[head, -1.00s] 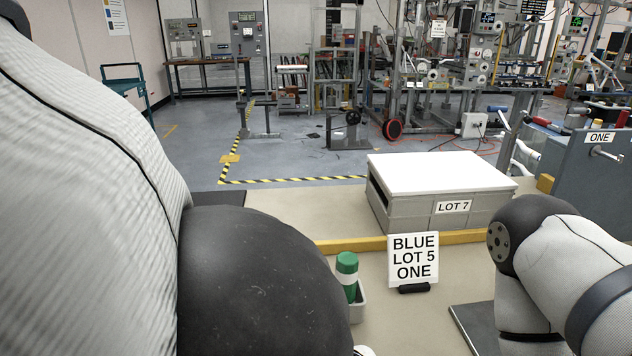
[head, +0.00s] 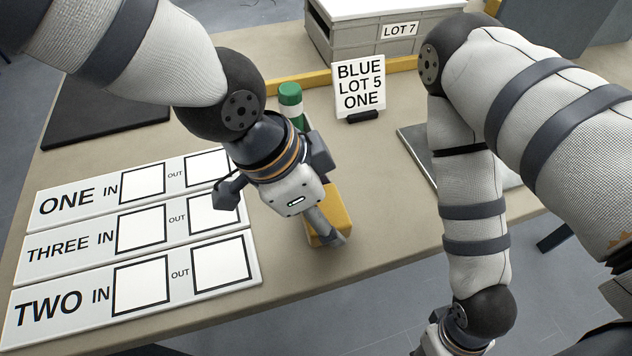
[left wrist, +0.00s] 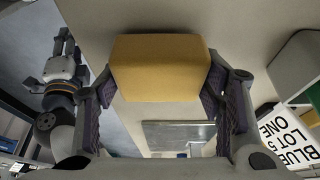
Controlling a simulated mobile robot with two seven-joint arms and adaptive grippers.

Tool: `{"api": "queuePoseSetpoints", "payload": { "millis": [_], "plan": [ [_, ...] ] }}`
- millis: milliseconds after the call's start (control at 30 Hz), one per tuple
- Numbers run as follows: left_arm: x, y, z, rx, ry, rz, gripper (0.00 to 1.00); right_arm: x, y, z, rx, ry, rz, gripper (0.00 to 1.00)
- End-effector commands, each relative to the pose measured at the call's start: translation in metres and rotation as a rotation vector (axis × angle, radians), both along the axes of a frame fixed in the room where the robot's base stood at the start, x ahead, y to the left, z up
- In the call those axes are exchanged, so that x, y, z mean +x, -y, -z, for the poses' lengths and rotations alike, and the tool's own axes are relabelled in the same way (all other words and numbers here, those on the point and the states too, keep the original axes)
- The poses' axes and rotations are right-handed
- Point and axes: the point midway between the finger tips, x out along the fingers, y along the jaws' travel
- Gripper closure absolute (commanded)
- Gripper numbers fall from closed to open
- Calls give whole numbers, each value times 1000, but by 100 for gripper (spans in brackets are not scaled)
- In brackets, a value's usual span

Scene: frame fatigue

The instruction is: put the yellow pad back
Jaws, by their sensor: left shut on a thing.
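The yellow pad (head: 341,207) is a block held between the fingers of my left gripper (head: 326,208). In the left wrist view the yellow pad (left wrist: 160,68) fills the space between the two dark finger pads, one on each side. In the head view the gripper hides part of it. I cannot tell how far it is from the table top. My right gripper (head: 455,338) is at the bottom edge of the head view, partly cut off. It also shows small at the left of the left wrist view (left wrist: 62,50), and its opening is unclear.
White cards marked ONE (head: 70,201), THREE (head: 55,246) and TWO (head: 55,303) lie at left, with empty-looking IN and OUT squares. A green-and-white cylinder (head: 291,99) stands behind my left gripper. A BLUE LOT 5 ONE sign (head: 360,87) and LOT 7 box (head: 345,38) stand behind.

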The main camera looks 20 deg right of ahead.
Motion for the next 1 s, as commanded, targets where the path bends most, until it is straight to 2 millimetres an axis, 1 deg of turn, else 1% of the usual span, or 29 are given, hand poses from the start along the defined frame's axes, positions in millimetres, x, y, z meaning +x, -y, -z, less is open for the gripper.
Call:
{"api": "queuePoseSetpoints", "payload": {
  "millis": [67,267,433,467,500,533,833,933,967,1000],
  "plan": [
    [0,0,6,-1,7,0,69,2,0,-2,0,7,0,60],
    [0,0,5,-3,8,0,69,2,0,-2,0,7,0,60],
    [1,0,11,-3,7,-1,69,2,0,-2,0,6,0,60],
    [1,0,10,-4,7,-1,32,2,0,-2,0,6,0,60],
    [1,0,10,-4,7,-1,23,2,0,-2,0,6,0,60],
    [1,0,10,-4,7,-1,18,2,0,-2,0,6,0,60],
    [0,1,10,-3,6,-1,18,1,0,-1,0,5,0,60],
    [0,1,12,-4,1,0,18,-5,0,5,0,-17,0,60],
    [0,0,11,-4,2,-2,18,-6,0,6,0,-23,0,60],
    [1,-3,0,-5,6,-4,18,-3,0,3,0,-10,0,60]
  ]
}}
